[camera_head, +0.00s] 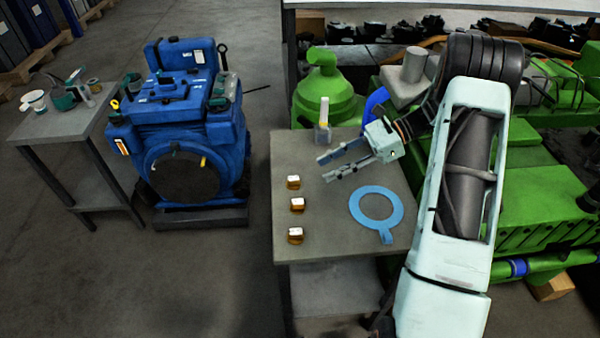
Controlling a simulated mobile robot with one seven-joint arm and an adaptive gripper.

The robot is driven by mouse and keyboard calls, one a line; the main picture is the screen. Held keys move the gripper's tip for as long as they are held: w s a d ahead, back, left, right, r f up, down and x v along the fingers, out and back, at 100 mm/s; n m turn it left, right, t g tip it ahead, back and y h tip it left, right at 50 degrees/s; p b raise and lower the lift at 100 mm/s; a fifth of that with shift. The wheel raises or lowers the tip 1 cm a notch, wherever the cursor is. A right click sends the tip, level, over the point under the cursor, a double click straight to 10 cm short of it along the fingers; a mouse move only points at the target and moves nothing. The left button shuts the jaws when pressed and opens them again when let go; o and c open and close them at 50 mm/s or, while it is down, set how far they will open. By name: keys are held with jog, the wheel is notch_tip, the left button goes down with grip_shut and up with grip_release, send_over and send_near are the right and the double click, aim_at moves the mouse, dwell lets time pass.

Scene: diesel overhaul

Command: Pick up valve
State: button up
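My gripper (324,167) is open and empty, its two fingers pointing left above the grey table (290,150). No part is clearly recognisable as a valve. Three small gold-brown pieces with pale tops stand in a row at the table's left side: a far piece (293,182), a middle piece (297,204) and a near piece (295,235). They are apart from the gripper, below and left of its fingertips. A flat blue ring with a tab (398,212) lies right of them. A small pale upright object (322,133) stands near the back edge, behind the fingers.
A blue engine (185,120) stands on the floor to the left. Beyond it is a side table (60,122) with tools. Green machinery (530,195) fills the right, and a green rounded housing (325,90) stands behind the table. Floor between engine and table is clear.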

aim_at(293, 177)
jog(key=shift+w+f+y, duration=0.1)
jog(key=shift+w+y, duration=0.15)
jog(key=shift+y, duration=0.05)
jog(key=shift+a, duration=0.35)
jog(key=x, duration=0.4)
jog(key=shift+a+f+b, duration=0.2)
jog(key=shift+a+b, duration=0.1)
jog(key=shift+w+b+x, duration=0.15)
jog(key=shift+b+x, duration=0.1)
jog(key=shift+x, duration=1.15)
jog(key=shift+w+b+x, duration=0.15)
jog(key=shift+b+x, duration=0.05)
jog(key=shift+x, duration=1.2)
jog(key=shift+r, duration=0.2)
jog(key=shift+c, duration=0.2)
grip_shut()
